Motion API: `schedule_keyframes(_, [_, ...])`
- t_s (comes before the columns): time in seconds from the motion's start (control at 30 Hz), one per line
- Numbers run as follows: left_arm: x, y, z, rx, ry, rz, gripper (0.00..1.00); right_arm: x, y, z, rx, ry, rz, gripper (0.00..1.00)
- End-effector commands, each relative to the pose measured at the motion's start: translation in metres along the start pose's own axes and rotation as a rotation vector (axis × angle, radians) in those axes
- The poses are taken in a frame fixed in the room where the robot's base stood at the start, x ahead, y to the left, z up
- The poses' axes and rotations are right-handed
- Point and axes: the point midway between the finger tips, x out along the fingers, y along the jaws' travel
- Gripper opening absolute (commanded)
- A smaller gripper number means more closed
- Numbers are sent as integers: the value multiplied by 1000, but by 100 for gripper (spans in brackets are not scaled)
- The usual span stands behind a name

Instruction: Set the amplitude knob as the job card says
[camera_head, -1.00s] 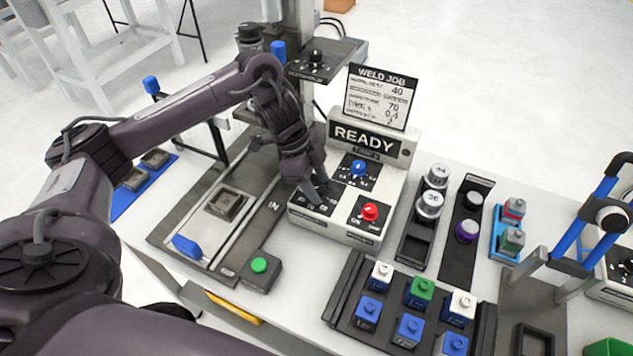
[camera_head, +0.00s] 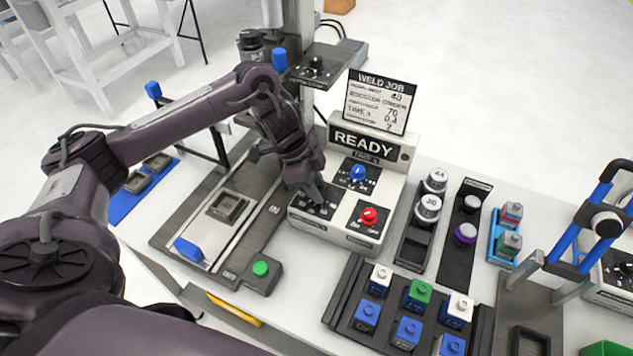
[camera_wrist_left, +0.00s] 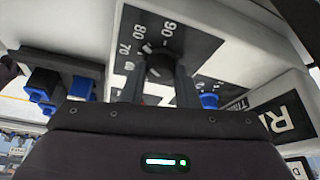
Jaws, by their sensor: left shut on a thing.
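The control box (camera_head: 340,222) shows READY on its display (camera_head: 365,146). My left gripper (camera_head: 316,197) reaches down to the black dial plate at the box's left. In the left wrist view its fingers (camera_wrist_left: 159,88) are shut on the black amplitude knob (camera_wrist_left: 159,66), one on each side. Dial numbers 70, 80 and 90 show around it; the knob's exact setting is unclear. My right gripper is out of view.
A blue knob (camera_head: 358,173) and a red knob (camera_head: 369,216) sit close beside my gripper on the same box. A green button (camera_head: 261,269) stands in front left. A rack of colored blocks (camera_head: 408,328) and silver cylinders (camera_head: 428,207) lie to the right.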

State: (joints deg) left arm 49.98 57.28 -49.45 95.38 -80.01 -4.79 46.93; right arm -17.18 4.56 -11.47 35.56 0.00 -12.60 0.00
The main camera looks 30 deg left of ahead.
Motion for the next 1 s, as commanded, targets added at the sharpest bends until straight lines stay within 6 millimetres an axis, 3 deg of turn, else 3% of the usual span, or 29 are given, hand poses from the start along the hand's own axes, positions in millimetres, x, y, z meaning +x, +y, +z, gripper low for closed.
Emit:
schedule_keyframes(0.6, [-4,3,-2,-420,0,-172,5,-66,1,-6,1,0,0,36])
schedule_keyframes(1.0, [-1,2,-1,-531,0,-221,5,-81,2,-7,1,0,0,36])
